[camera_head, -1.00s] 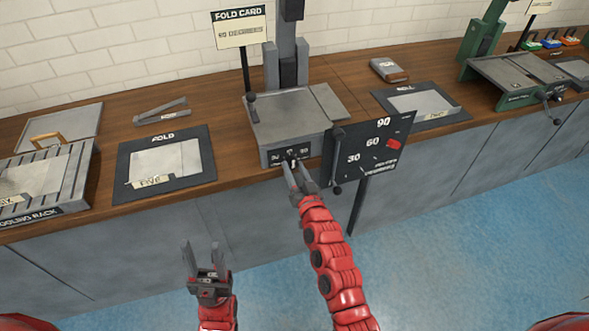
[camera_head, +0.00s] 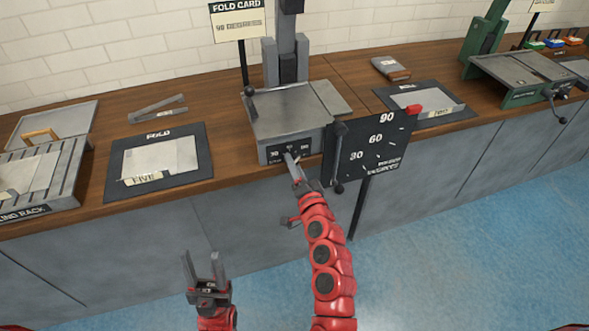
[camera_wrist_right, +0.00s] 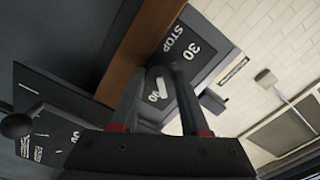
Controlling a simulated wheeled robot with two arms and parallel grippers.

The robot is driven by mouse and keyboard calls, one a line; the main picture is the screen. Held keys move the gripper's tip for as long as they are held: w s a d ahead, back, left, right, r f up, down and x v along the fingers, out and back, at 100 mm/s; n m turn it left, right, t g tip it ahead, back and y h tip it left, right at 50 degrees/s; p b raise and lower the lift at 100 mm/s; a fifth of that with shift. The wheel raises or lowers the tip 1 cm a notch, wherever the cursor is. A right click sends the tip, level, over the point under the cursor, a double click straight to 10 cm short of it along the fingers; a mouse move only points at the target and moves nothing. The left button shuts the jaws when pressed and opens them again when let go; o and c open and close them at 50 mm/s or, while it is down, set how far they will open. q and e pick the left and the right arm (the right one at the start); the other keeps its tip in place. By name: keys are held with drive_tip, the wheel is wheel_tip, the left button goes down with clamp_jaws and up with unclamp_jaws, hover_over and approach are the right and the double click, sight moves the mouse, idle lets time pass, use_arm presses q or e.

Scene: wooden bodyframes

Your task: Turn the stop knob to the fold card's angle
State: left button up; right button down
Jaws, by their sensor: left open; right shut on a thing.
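The fold card (camera_head: 237,24) stands on a post behind the grey bending machine (camera_head: 288,110); its small print appears to read 90 degrees. The stop knob (camera_wrist_right: 160,80), with a white mark, is on the machine's front plate among angle numbers. My right gripper (camera_head: 291,163) is shut on the stop knob; its fingers hide much of the knob in the head view. The wrist view shows its fingers (camera_wrist_right: 158,98) on either side of the knob. My left gripper (camera_head: 203,272) is open and empty, low in front of the counter.
A fold tray (camera_head: 197,160) lies left on the wooden counter (camera_head: 226,140). Blue floor (camera_head: 450,240) is clear.

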drive_tip(key=shift+m+b, duration=0.3)
drive_tip(key=shift+m, duration=1.4)
drive_tip(key=shift+c, duration=2)
unclamp_jaws()
drive_tip(key=b+v, duration=0.1)
drive_tip(key=v, duration=1.6)
drive_tip(key=shift+s, duration=0.2)
drive_tip(key=shift+w+d, duration=0.1)
